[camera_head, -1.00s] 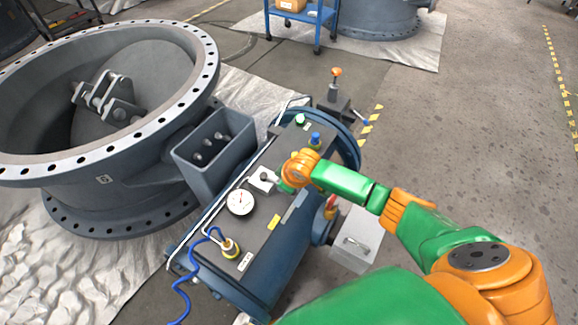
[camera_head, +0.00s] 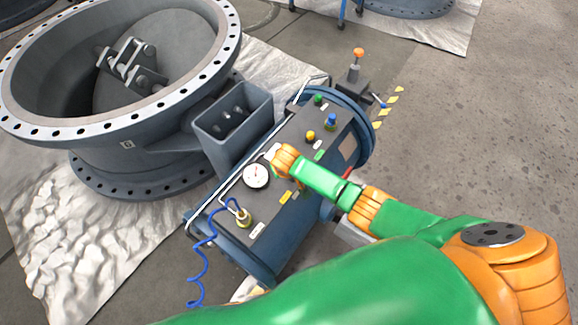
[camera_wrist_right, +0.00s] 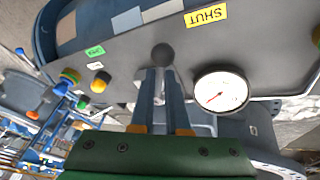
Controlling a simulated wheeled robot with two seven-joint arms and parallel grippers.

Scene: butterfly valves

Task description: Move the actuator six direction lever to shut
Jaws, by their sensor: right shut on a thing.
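The actuator (camera_head: 298,190) is a dark blue-grey cylinder with a flat top panel, beside the large flanged valve (camera_head: 150,150). In the right wrist view, the direction lever ends in a dark ball knob (camera_wrist_right: 162,54) between my right gripper's fingers (camera_wrist_right: 160,82), which are shut on it. A yellow SHUT label (camera_wrist_right: 206,16) lies to one side of the lever and a green label (camera_wrist_right: 94,51) to the other. In the head view, my right wrist hides the lever and the fingertips. My left gripper is not in view.
A round white gauge (camera_wrist_right: 221,91) sits close to the right gripper; it also shows in the head view (camera_head: 256,176). Yellow (camera_head: 310,135) and blue (camera_head: 331,120) knobs stand on the panel. A brass fitting with a coiled blue hose (camera_head: 242,216) is at the near end.

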